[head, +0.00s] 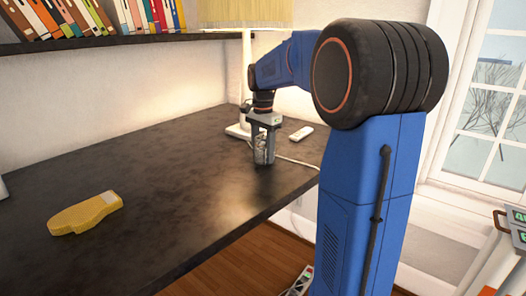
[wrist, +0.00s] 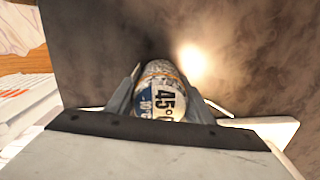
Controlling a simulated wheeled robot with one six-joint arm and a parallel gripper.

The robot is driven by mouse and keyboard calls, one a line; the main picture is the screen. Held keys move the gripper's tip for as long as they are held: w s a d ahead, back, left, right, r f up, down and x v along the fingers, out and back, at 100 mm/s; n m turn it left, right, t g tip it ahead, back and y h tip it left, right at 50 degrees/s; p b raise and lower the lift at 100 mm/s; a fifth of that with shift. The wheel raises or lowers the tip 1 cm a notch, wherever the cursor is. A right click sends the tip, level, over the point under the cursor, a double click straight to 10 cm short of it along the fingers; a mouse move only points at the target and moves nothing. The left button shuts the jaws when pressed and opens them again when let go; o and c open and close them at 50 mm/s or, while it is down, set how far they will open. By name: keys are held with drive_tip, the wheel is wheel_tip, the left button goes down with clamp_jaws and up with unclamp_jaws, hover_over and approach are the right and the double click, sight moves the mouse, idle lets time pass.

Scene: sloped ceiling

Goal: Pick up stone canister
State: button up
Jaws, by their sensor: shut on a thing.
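The stone canister (wrist: 162,95) is between the two fingers of my gripper (wrist: 165,92) in the wrist view. The canister (head: 262,153) shows only partly there, between the fingers. My gripper is shut on it. I cannot tell whether the canister touches the desk.
A yellow object (head: 85,213) lies on the left of the dark desk (head: 170,180). A lamp (head: 246,75) stands behind my gripper, with a white remote-like object (head: 301,134) and a cable beside it. A bookshelf (head: 110,42) hangs above. The desk's middle is clear.

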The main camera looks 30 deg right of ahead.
sight(263, 137)
drive_tip(key=shift+r, duration=0.1)
wheel_tip(263, 137, up, 10)
drive_tip(key=shift+f, duration=0.1)
idle(0.3)
drive_tip(key=shift+d, duration=0.1)
